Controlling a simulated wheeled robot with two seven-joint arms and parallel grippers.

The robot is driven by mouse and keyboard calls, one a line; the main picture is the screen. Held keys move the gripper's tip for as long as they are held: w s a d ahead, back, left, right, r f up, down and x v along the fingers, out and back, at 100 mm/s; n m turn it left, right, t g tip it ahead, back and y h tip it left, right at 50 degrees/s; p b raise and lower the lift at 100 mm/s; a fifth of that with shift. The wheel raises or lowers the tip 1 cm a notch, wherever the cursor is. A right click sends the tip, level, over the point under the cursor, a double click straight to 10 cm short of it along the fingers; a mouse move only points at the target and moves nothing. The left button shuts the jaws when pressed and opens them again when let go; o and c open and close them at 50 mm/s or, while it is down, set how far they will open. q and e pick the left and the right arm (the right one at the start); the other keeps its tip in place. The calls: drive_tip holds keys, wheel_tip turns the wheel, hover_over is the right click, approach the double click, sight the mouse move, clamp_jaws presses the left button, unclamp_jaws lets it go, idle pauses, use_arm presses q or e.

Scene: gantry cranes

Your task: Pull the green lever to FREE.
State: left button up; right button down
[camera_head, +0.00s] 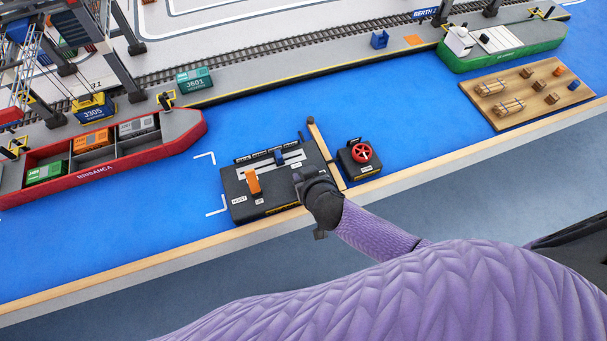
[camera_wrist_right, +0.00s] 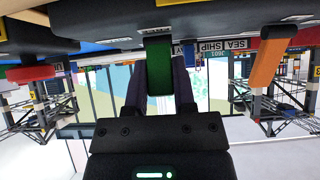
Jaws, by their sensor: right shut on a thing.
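A dark control box (camera_head: 233,188) stands on the blue water surface near the wooden front edge. It carries an orange lever (camera_head: 253,182) on the left and a blue lever (camera_head: 279,157) behind. My right gripper (camera_head: 303,178) reaches the box's right part and hides the green lever in the head view. In the right wrist view, which looks upside down, the green lever (camera_wrist_right: 160,68) stands between the two dark fingers (camera_wrist_right: 160,90), which are shut on it. The orange lever (camera_wrist_right: 268,62) shows apart to the right there. My left gripper is not in view.
A small box with a red wheel (camera_head: 361,153) stands just right of the control box. A red ship (camera_head: 100,160) lies left, a green ship (camera_head: 505,48) and a wooden raft (camera_head: 522,112) right. Open blue water (camera_head: 400,100) lies behind the boxes.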

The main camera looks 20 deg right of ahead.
drive_tip(key=shift+s+f+t+b, duration=0.25)
drive_tip(key=shift+t+b, duration=0.25)
drive_tip(key=shift+b, duration=0.2)
drive_tip(key=shift+r, duration=0.1)
drive_tip(key=shift+w, duration=0.1)
drive_tip(key=shift+c, duration=2.2)
unclamp_jaws()
drive_tip(key=p+v, duration=0.3)
drive_tip(key=v, duration=0.7)
